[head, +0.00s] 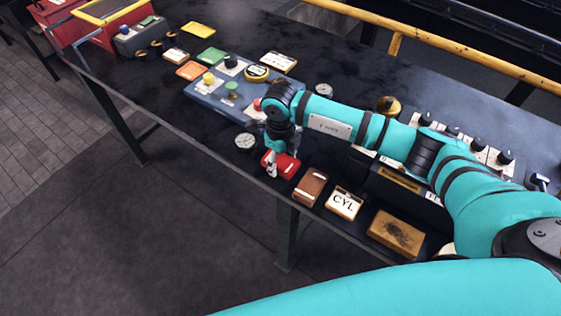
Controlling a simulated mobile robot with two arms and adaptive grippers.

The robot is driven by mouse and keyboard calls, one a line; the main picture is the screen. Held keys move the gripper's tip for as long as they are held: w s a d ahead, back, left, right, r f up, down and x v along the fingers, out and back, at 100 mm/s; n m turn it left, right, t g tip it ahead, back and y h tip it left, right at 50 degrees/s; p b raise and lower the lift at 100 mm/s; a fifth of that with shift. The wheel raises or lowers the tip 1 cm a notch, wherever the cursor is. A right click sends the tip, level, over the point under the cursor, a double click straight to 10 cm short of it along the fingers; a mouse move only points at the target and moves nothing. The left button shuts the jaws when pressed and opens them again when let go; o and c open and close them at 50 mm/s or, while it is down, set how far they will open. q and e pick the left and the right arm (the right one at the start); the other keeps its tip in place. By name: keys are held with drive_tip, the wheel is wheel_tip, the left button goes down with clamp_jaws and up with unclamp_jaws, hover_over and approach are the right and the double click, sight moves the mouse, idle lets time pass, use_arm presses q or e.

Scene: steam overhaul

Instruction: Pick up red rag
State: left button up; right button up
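The red rag (289,166) lies folded near the front edge of the dark workbench. It is a small, bright red pad with a pale mark on top. My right gripper (271,168) points down at the left end of the rag, with its pale fingertips against or just in front of it. The gripper is small in the view and overlaps the rag, so I cannot tell whether the fingers are closed on it. My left gripper is not in view.
A brown block (311,187) and a CYL card (344,203) lie to the right of the rag. A dial gauge (245,141) is to its left. A blue panel (222,88) with knobs lies behind. The workbench's front edge (170,115) is close.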

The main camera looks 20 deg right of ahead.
drive_tip(key=c, duration=0.7)
drive_tip(key=shift+o, duration=0.2)
drive_tip(key=shift+r, duration=0.1)
